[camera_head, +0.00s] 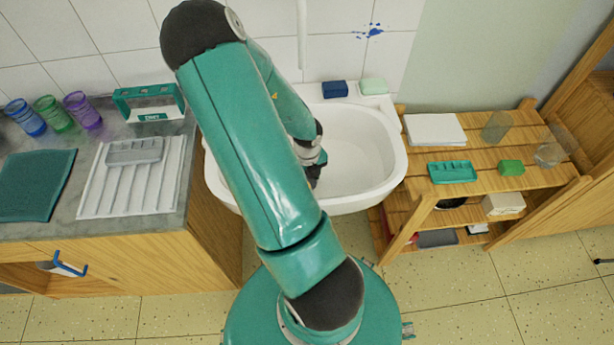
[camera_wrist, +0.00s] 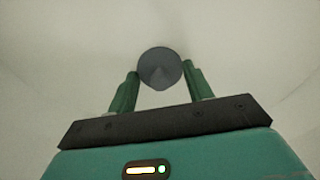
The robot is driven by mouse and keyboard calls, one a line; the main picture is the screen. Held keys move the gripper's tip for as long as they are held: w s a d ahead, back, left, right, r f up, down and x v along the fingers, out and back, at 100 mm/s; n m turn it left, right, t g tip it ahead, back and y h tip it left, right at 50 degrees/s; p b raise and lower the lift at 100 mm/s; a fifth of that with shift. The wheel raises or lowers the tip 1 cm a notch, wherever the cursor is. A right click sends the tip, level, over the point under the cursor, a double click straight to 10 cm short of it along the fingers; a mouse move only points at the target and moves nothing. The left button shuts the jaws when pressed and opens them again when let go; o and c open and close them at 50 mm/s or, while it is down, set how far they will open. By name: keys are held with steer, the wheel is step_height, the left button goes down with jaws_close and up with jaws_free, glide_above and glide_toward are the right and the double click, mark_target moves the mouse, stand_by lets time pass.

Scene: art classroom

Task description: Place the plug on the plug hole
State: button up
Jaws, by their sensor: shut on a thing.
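The plug (camera_wrist: 160,67) is a dark grey round piece with a cone-like face, seen in the wrist view. My gripper (camera_wrist: 160,79) is shut on it, one green finger on each side. Pale basin surface fills the background behind it. In the head view my gripper (camera_head: 314,175) is down inside the white sink (camera_head: 375,170), left of the basin's middle and partly covered by my arm. The plug cannot be made out there. The plug hole is not visible in either view; I cannot tell whether the plug touches the basin.
A blue block (camera_head: 335,89) and a pale green soap (camera_head: 373,87) sit on the sink's back rim. The left counter (camera_head: 190,160) holds a ribbed white drainer (camera_head: 130,190) and several coloured glasses. A wooden shelf (camera_head: 480,150) with small items stands at right.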

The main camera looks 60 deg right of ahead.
steer(key=o, duration=1)
steer(key=shift+o, duration=0.2)
step_height(320, 180, up, 12)
steer(key=w+a+r+n+t+y, duration=0.1)
steer(key=w+a+r+n, duration=0.3)
steer(key=a+r+n, duration=0.35)
steer(key=w+a+r+n+t+y, duration=0.15)
steer(key=w+a+r+n, duration=0.25)
steer(key=a+n, duration=0.55)
steer(key=s+a+r+n+t+h, duration=0.1)
steer(key=s+a+r+n, duration=0.2)
steer(key=n, duration=0.9)
steer(key=s+a+r+n+t+h, duration=0.1)
steer(key=s+a+r+n+t, duration=0.1)
steer(key=a+r+n, duration=0.8)
step_height(320, 180, up, 2)
steer(key=shift+s+a+r+n, duration=0.2)
steer(key=shift+s+n, duration=0.25)
steer(key=shift+n, duration=0.65)
